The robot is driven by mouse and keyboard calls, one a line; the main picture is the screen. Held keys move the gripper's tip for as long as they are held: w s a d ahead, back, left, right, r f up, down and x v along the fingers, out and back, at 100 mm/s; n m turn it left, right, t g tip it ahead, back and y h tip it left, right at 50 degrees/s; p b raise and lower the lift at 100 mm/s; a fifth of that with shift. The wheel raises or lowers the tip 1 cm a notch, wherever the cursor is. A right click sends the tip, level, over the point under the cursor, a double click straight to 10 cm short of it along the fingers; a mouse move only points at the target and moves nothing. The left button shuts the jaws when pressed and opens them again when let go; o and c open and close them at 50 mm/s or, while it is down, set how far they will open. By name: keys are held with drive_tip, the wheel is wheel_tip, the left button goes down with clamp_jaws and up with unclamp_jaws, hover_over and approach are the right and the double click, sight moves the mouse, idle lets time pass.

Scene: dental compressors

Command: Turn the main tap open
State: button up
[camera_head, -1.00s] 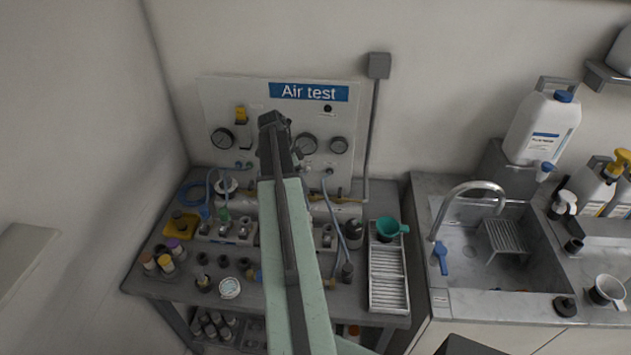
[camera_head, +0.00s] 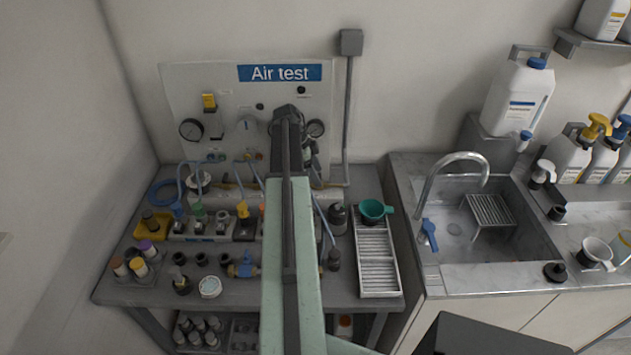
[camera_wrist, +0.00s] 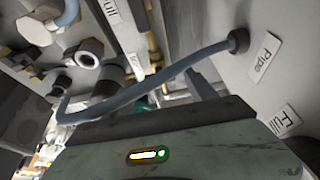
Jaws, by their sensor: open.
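The Air test panel (camera_head: 180,90) stands at the back of the bench with gauges, a yellow fitting (camera_head: 209,102) at its upper left and hoses below. No part is marked as the main tap in the head view, so I cannot tell which it is. A valve with a blue handle (camera_head: 243,268) lies on the bench. My gripper (camera_head: 312,152) is open at the panel's right side, partly covering the gauges there.
My arm hides the bench's middle. A row of small valves (camera_head: 200,228) and several bottles stand on the left. A white slatted rack (camera_head: 377,265) with a green cup (camera_head: 375,210) is on the right. A sink (camera_head: 460,235) with a curved faucet (camera_head: 447,160) lies further right.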

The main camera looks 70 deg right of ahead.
drive_tip(key=c, duration=1.4)
